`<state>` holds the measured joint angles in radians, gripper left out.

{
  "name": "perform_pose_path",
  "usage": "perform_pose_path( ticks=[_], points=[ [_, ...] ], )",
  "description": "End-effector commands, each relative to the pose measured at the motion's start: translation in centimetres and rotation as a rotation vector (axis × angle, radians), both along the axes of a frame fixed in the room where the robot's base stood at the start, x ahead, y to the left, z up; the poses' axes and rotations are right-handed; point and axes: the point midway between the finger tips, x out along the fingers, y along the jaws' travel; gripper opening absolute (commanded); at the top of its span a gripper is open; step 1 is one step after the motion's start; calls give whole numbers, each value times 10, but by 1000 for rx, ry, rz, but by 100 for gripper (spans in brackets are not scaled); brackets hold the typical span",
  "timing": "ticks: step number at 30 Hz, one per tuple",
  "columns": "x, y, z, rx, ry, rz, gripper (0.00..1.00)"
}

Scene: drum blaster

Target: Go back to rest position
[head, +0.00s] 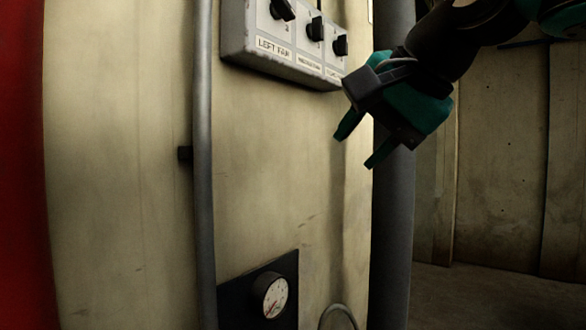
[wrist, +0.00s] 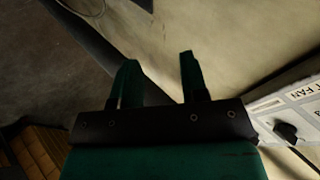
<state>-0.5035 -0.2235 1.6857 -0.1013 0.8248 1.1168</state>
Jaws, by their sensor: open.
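My gripper (head: 362,146) is open and empty in the head view, with its two green fingers pointing down and to the left. It hangs in front of the right part of the beige panel (head: 270,180), below and to the right of the switch box. In the wrist view my gripper (wrist: 158,72) shows two green fingers apart with nothing between them. The grey switch box (head: 290,50) carries three black knobs and a label reading LEFT FAN. A corner of the switch box (wrist: 290,112) also shows at the right of the wrist view.
A grey vertical pipe (head: 202,160) runs down the panel. A round gauge (head: 272,297) sits low on a dark plate. A dark column (head: 392,230) stands at the panel's right edge. Open floor (head: 480,295) lies to the right, before a beige wall (head: 500,160).

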Motion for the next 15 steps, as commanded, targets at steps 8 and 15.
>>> perform_pose_path(
  ticks=[8,15],
  points=[
    [-73,-40,-209,-440,124,607,40],
    [-150,-60,-296,-498,163,998,40]
  ],
)
